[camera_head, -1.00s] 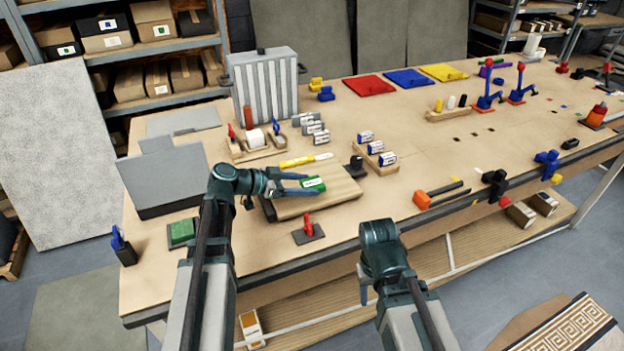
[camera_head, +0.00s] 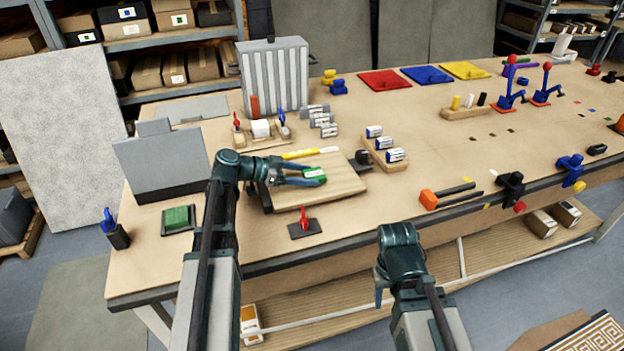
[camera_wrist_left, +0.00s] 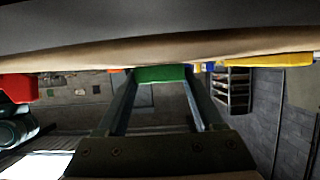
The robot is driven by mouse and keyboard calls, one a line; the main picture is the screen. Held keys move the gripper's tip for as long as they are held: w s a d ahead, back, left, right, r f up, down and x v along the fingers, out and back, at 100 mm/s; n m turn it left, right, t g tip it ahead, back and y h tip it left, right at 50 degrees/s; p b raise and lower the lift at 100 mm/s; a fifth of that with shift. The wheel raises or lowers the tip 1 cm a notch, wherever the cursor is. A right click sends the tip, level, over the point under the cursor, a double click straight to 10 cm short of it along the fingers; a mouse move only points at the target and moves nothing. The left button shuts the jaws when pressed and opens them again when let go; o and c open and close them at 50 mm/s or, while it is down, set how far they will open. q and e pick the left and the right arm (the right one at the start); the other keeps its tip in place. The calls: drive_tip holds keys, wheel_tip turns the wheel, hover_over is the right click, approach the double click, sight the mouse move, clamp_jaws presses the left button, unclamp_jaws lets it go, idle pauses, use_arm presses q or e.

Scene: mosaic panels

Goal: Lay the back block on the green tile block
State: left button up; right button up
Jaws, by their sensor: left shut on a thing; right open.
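A green block with a white label (camera_head: 314,174) is between the fingers of my left gripper (camera_head: 308,176), at the wooden board (camera_head: 335,190). I cannot tell whether it touches the board. In the left wrist view the green block (camera_wrist_left: 161,74) spans the fingertips of my left gripper (camera_wrist_left: 160,90), which is shut on it. Several grey blocks with white labels (camera_head: 323,120) stand behind the board. White-and-blue blocks sit in a row on a wooden rack (camera_head: 380,160) right of it. I cannot tell which is the back block. My right gripper (camera_head: 380,292) is open and empty in front of the table.
A yellow bar (camera_head: 300,154) lies just behind the board. A red-handled tool (camera_head: 304,222) stands in front of it. A green pad (camera_head: 178,219) lies at the left front. Red, blue and yellow panels (camera_head: 385,80) lie at the back. The middle right tabletop has free room.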

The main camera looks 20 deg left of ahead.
use_arm(q)
drive_tip(key=shift+s+a+r, duration=0.1)
drive_tip(key=shift+s+a, duration=0.05)
drive_tip(key=shift+a, duration=0.15)
drive_tip(key=shift+d+f, duration=0.15)
drive_tip(key=shift+f, duration=0.15)
drive_tip(key=o, duration=1.3)
drive_tip(key=shift+o, duration=0.2)
drive_tip(key=shift+r, duration=0.1)
drive_tip(key=shift+s+a+r, duration=0.1)
drive_tip(key=shift+a+r, duration=0.1)
drive_tip(key=shift+a, duration=0.1)
drive_tip(key=p+v, duration=0.2)
drive_tip(key=v, duration=0.3)
drive_tip(key=p+v, duration=0.2)
drive_tip(key=v, duration=0.4)
drive_tip(key=shift+s+f, duration=0.2)
drive_tip(key=shift+s, duration=0.1)
drive_tip(key=shift+p+v, duration=0.3)
drive_tip(key=shift+v, duration=0.65)
